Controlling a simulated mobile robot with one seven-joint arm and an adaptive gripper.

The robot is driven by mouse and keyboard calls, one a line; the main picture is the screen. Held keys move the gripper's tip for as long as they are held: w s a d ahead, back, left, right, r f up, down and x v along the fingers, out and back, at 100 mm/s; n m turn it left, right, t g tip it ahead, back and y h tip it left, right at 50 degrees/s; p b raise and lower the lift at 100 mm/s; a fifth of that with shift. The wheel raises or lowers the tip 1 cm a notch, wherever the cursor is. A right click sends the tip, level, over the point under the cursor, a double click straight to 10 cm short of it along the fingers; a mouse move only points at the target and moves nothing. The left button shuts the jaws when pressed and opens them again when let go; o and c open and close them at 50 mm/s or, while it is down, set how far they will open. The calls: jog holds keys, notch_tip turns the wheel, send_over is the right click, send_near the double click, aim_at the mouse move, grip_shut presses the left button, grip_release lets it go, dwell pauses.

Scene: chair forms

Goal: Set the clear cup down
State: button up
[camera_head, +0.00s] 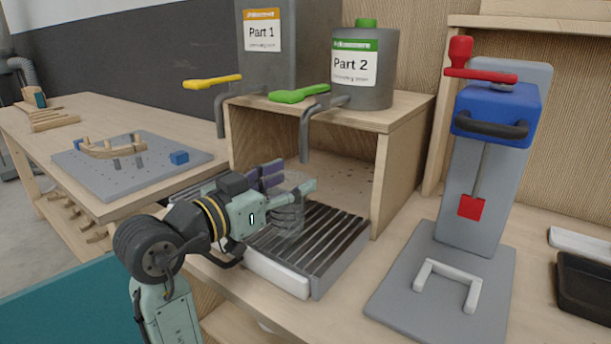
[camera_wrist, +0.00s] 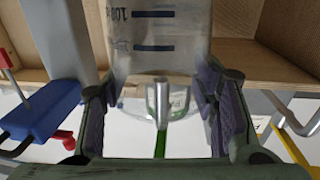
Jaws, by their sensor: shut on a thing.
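The clear cup (camera_head: 291,218) is between the fingers of my gripper (camera_head: 288,183), over the slatted metal tray (camera_head: 343,243). It is see-through and partly hidden by the fingers. The wrist view shows the clear cup (camera_wrist: 158,45) with blue markings, between the two dark pads of my gripper (camera_wrist: 156,95). My gripper is shut on it. The cup looks roughly upright. I cannot tell whether its base touches the slats.
A wooden shelf (camera_head: 410,112) behind the tray bears the Part 1 container (camera_head: 268,62) and Part 2 container (camera_head: 372,90), with taps hanging in front. A press with a blue head (camera_head: 497,108) stands right. A pegboard (camera_head: 105,180) lies left.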

aim_at(300, 179)
jog(key=shift+w+d, duration=0.45)
jog(key=shift+w, duration=0.05)
jog(key=w+d, duration=0.1)
jog(key=w+d+f+p, duration=0.1)
jog(key=shift+w+d, duration=0.15)
jog(key=shift+w, duration=0.15)
jog(key=shift+s+f, duration=0.1)
jog(key=shift+f, duration=0.2)
jog(key=shift+f, duration=0.15)
jog(key=o, duration=0.8)
